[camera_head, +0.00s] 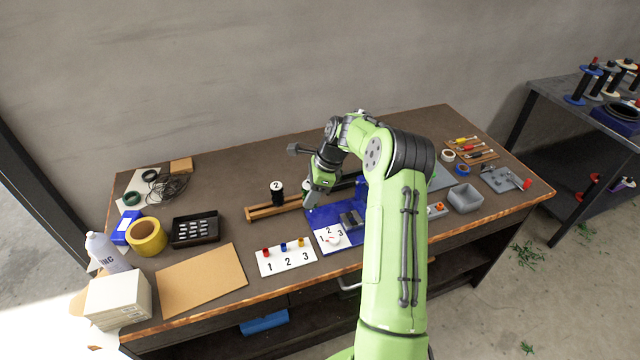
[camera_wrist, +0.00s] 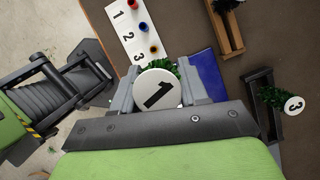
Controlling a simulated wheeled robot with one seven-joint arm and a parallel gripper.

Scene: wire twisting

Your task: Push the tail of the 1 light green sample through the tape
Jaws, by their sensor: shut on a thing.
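My gripper (camera_wrist: 157,80) is shut on a sample, its fingers on both sides of the round white cap marked 1 (camera_wrist: 158,92). A little green bristle (camera_wrist: 175,68) shows behind the cap; the rest of the sample, including its tail, is hidden. In the head view my gripper (camera_head: 314,192) hangs low over the left part of the blue fixture (camera_head: 320,214), and the held sample cannot be made out there. No tape at the sample shows. A second green sample with a cap marked 3 (camera_wrist: 293,104) lies across a dark holder (camera_wrist: 263,105) on the right of the wrist view.
A wooden rack (camera_head: 262,212) with a black piece marked 2 (camera_head: 277,188) stands left of my gripper. A yellow tape roll (camera_head: 134,234) and black tray (camera_head: 193,241) stand further left.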

